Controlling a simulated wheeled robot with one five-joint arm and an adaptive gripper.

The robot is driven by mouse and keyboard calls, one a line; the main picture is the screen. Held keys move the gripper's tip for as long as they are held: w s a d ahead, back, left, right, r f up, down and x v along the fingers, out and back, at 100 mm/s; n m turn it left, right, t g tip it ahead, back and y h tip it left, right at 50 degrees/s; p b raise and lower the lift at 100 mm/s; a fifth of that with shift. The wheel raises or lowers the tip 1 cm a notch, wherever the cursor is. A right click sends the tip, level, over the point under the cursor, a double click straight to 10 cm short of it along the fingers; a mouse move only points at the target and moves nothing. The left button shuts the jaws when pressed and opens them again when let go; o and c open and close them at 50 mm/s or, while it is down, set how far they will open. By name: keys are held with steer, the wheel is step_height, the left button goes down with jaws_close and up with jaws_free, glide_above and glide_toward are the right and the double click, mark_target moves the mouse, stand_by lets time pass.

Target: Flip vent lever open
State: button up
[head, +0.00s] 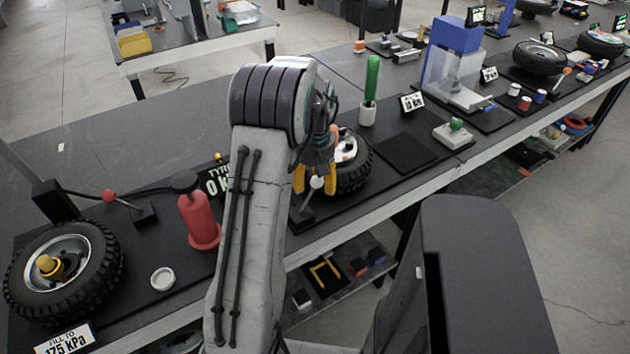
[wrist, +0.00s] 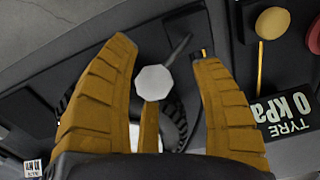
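The vent lever has a pale, faceted knob (wrist: 154,82) on a thin dark rod (wrist: 178,48). In the wrist view the rod runs up and right from the knob to a dark base. In the head view the white knob (head: 316,183) stands by the near edge of the bench, beside a tyre (head: 354,172). My gripper (head: 315,188) reaches down there with its yellow fingers open. In the wrist view my gripper (wrist: 157,52) has a finger on either side of the knob, with visible gaps. A narrow yellow piece shows below the knob.
A TYRE display reading 0 kPa (wrist: 285,110) stands close to my gripper. A red bottle-like object (head: 198,218), a red-knobbed lever (head: 108,196) and another tyre (head: 62,268) are to the left. A green-handled tool (head: 371,80) stands behind; a dark pad (head: 403,153) is right.

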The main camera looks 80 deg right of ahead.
steer(key=c, duration=1.1)
steer(key=o, duration=1.1)
steer(key=shift+o, duration=0.2)
steer(key=shift+r, duration=0.1)
step_height(320, 180, up, 12)
